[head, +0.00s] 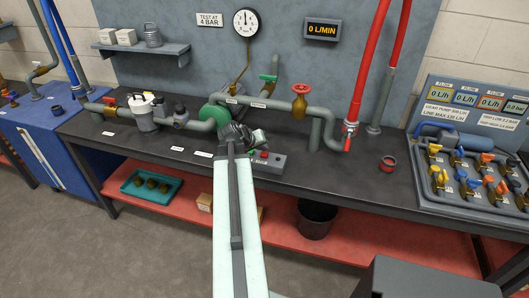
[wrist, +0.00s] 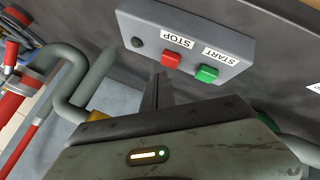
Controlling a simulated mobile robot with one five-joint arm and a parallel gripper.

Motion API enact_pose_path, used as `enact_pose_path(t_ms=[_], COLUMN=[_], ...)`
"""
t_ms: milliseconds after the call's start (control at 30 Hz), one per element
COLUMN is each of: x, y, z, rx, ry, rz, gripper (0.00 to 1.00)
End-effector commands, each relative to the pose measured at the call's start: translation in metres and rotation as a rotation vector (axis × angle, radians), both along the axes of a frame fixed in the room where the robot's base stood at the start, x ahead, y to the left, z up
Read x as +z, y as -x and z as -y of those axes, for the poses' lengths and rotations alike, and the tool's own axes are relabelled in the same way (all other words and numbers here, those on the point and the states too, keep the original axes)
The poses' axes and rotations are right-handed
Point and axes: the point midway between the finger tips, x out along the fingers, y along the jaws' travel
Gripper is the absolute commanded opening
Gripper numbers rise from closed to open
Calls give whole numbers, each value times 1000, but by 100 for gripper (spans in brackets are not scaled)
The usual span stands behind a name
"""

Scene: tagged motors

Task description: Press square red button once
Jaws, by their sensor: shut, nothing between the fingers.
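The square red button (wrist: 171,60) sits beside the STOP label on a grey control box (wrist: 240,58), which appears upside down in the wrist view. A square green button (wrist: 207,74) beside the START label is close to it, and a small round black knob (wrist: 137,42) is on its other side. My gripper (wrist: 158,77) is shut and empty, its fingertips pointing toward the box near the red button; contact cannot be told. In the head view the box (head: 270,163) stands on the bench, just right of my arm, which partly hides it.
A red hose (head: 370,70) comes down to the right. A red ring (head: 388,163) lies on the dark bench (head: 345,180). A valve panel (head: 470,175) stands at the far right.

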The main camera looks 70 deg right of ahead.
Motion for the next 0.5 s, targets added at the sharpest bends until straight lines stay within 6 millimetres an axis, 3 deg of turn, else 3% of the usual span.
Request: enact_pose_path(t_ms=[233, 500], x=[4, 33], y=[0, 0], z=[0, 0], rx=[0, 0], ry=[0, 0], rz=[0, 0], gripper=[0, 0])
